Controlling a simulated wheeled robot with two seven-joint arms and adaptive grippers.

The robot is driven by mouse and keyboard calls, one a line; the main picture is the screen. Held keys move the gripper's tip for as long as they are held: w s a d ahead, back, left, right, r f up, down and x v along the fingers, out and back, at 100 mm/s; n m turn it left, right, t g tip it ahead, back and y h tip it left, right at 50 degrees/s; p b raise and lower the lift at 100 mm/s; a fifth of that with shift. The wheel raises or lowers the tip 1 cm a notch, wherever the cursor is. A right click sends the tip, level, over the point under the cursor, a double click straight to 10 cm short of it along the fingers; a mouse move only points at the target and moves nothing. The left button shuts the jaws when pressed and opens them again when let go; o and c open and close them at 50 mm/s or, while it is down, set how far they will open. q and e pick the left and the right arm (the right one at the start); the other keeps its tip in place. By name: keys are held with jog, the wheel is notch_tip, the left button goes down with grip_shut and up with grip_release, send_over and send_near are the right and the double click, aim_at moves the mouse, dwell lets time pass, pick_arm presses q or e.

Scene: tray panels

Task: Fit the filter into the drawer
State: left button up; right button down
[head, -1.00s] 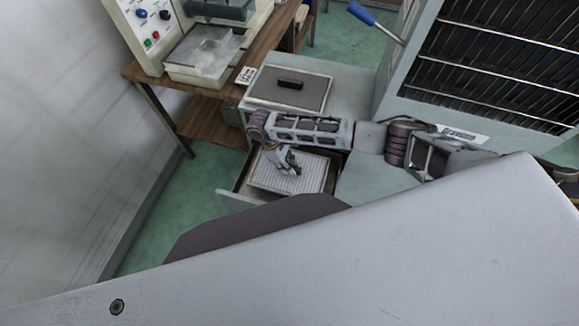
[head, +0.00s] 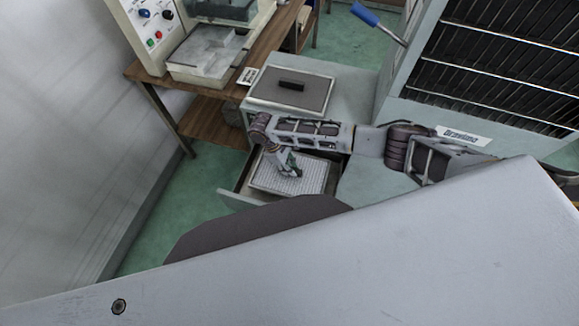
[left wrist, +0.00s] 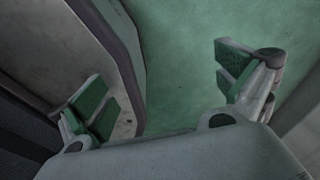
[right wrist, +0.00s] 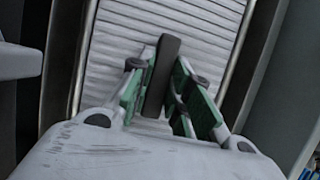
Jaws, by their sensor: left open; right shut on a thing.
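The filter (head: 312,177) is a pale pleated panel within the outline of the open drawer (head: 236,201) in the head view. Its ribbed face (right wrist: 200,23) fills the top of the right wrist view, with a dark upright handle (right wrist: 162,75) on it. My right gripper (head: 294,171) is above the filter, its green-padded fingers (right wrist: 168,95) shut on that handle. I cannot tell whether the filter rests fully on the drawer floor. My left gripper (left wrist: 165,85) is open and empty in the left wrist view; it is hidden in the head view.
A dark panel with a black handle (head: 290,90) lies on the grey cabinet top behind the drawer. A wooden bench (head: 190,97) with equipment stands at the back left. A large grey housing with dark slats (head: 490,60) is at the right. Green floor is clear left of the drawer.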

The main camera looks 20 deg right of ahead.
jog(key=shift+f, duration=0.1)
jog(key=c, duration=1.3)
grip_release()
pick_arm(q)
jog(key=shift+w, duration=1)
jog(key=shift+s, duration=0.1)
pick_arm(e)
jog(key=shift+r, duration=0.65)
pick_arm(q)
jog(key=shift+s+d+r, duration=0.1)
jog(key=shift+s+d, duration=0.1)
jog(key=shift+s, duration=0.4)
jog(key=shift+s+d+r, duration=0.1)
jog(key=shift+s+d, duration=0.05)
jog(key=shift+s, duration=0.4)
pick_arm(e)
jog(key=shift+v, duration=5.95)
